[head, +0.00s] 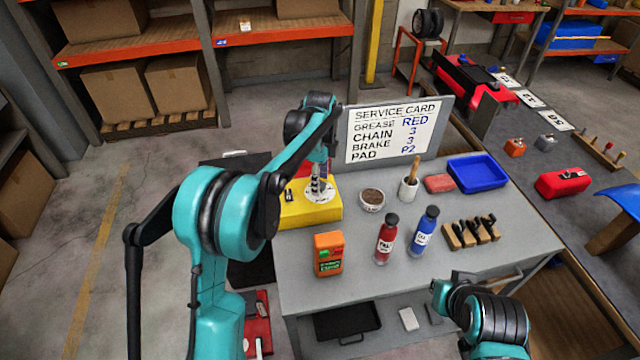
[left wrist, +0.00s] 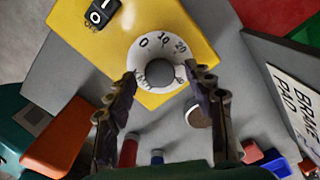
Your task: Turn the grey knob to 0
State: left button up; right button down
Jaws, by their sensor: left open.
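The grey knob (left wrist: 160,74) sits at the middle of a white round dial (left wrist: 144,46) on a yellow box (left wrist: 198,20). The dial has printed marks, with 0, 10 and 20 readable; the knob's pointer is not clear. In the head view the yellow box (head: 308,212) stands at the table's left back corner, the knob hidden by my gripper. My left gripper (head: 318,188) points down over the dial. In the left wrist view its two fingers (left wrist: 165,90) are apart, either side of the knob, with nothing gripped; contact is unclear. My right gripper is not visible, only right arm links.
A black rocker switch (left wrist: 100,13) is on the same box. An orange device (head: 328,254), a red bottle (head: 386,240) and a blue bottle (head: 425,232) stand in front. A round tin (head: 371,200) is right of the box. The service card board (head: 393,132) stands behind.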

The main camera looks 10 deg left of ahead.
pick_arm(q)
jog(key=shift+f, duration=0.35)
jog(key=c, duration=1.2)
jog(key=shift+o, duration=0.2)
